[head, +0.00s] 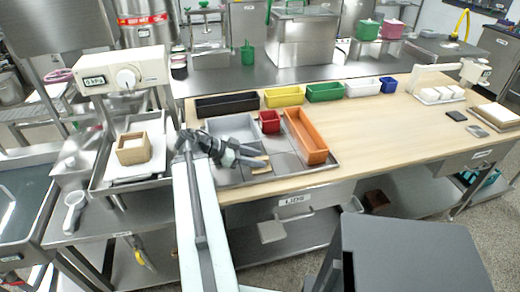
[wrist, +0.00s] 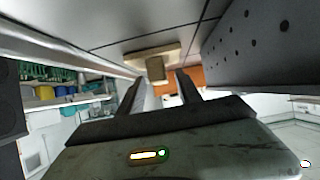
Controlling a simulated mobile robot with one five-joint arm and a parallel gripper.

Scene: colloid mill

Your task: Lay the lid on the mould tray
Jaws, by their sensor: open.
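A pale wooden piece (head: 262,167), which looks like the lid, lies at the front of the steel surface, partly hidden by my gripper (head: 254,157). In the wrist view the lid (wrist: 153,52) is a flat board with a block-shaped grip (wrist: 155,68), seen ahead between the fingers. My gripper (wrist: 160,88) is open, and no contact with the lid shows. I cannot tell for sure which container is the mould tray; a shallow grey tray (head: 212,126) lies behind my gripper, partly covered by it.
An orange bin (head: 306,136) stands right of my gripper, with a small red bin (head: 269,122) behind it. A row of bins, including a yellow one (head: 284,97), lines the back. A wooden box (head: 133,149) sits at the left scale. The wooden bench (head: 380,125) is clear in its middle.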

